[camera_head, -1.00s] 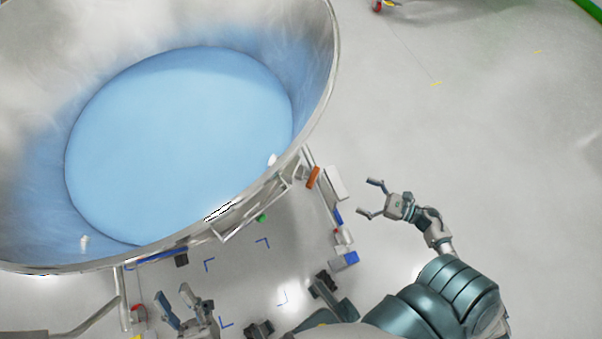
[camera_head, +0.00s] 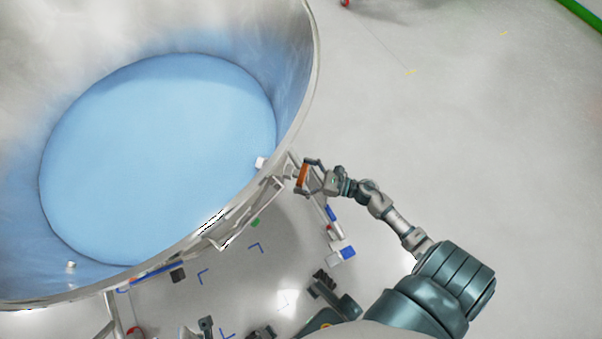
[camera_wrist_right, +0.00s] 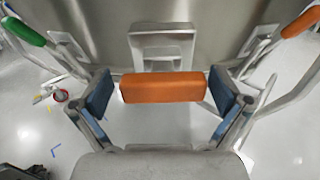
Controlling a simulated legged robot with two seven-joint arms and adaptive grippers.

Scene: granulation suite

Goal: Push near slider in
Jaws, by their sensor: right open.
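An orange handle (camera_head: 303,176) sits on the metal frame at the right rim of the big steel bowl. It also shows in the right wrist view (camera_wrist_right: 162,88), lying crosswise in front of a grey metal bracket (camera_wrist_right: 162,45). I cannot tell for sure whether this is the near slider. My right gripper (camera_head: 307,177) is open, with one finger at each end of the orange handle. In the wrist view a small gap shows at each end. My left gripper (camera_head: 206,326) is mostly cut off at the bottom edge of the head view.
The steel bowl (camera_head: 312,70) with blue contents fills the left of the head view. Metal bars run close beside the handle. The wrist view also shows a green handle (camera_wrist_right: 22,31) and another orange one (camera_wrist_right: 301,22). The floor (camera_head: 450,130) at right is clear.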

